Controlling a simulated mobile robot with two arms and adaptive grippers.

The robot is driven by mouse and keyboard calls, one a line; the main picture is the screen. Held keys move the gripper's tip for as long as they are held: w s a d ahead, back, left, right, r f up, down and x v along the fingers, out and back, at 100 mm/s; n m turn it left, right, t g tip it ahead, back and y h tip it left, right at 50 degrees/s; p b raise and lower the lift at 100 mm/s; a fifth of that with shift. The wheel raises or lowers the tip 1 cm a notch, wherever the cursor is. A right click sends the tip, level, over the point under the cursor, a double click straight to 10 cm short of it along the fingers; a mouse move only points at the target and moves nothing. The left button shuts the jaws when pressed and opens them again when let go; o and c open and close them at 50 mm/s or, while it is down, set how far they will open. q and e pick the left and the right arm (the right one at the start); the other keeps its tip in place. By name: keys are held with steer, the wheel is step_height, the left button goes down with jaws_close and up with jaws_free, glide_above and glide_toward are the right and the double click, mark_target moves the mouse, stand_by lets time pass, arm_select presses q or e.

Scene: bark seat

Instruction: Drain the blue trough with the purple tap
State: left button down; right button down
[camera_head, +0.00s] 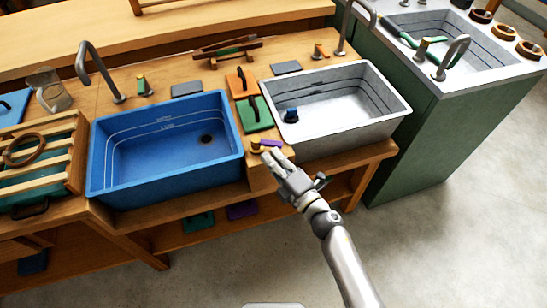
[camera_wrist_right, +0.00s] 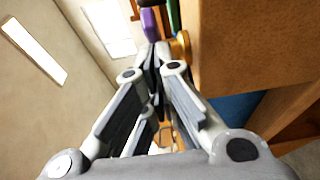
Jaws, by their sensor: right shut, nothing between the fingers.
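The blue trough (camera_head: 165,185) is set in the wooden bench at the left, with level lines inside and a dark drain hole (camera_head: 207,138) at its right; I cannot tell whether it holds water. The purple tap handle (camera_head: 271,143) sits on the bench front between the two troughs, beside a yellow knob (camera_head: 256,144). In the wrist view the purple handle (camera_wrist_right: 150,22) and the yellow knob (camera_wrist_right: 180,45) are just beyond the fingertips. My right gripper (camera_head: 270,154) is shut and empty, close in front of the purple handle; contact is unclear. My left gripper is not in view.
Green (camera_head: 256,114) and orange (camera_head: 241,83) boards lie between the troughs. A slatted wooden rack (camera_head: 50,165) is left. The floor in front is clear.

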steer(key=shift+d, duration=0.1)
steer(key=shift+w+d+n+g+y, duration=0.15)
steer(key=shift+n+g+y, duration=0.15)
steer(key=shift+y, duration=0.1)
steer(key=shift+w+d+n+g+y, duration=0.15)
steer(key=shift+n+g+y, duration=0.15)
steer(key=shift+y, duration=0.1)
steer(key=shift+w+d+n+g+y, duration=0.3)
steer(key=shift+n+g+y, duration=0.3)
steer(key=shift+y, duration=0.1)
steer(key=n+g+y, duration=0.1)
steer(key=w+d+n+g+y+b, duration=0.1)
steer(key=shift+w+f+g+b, duration=0.1)
steer(key=shift+w+g+b, duration=0.1)
steer(key=shift+g+b, duration=0.15)
steer(key=shift+w, duration=0.4)
steer(key=shift+d, duration=0.1)
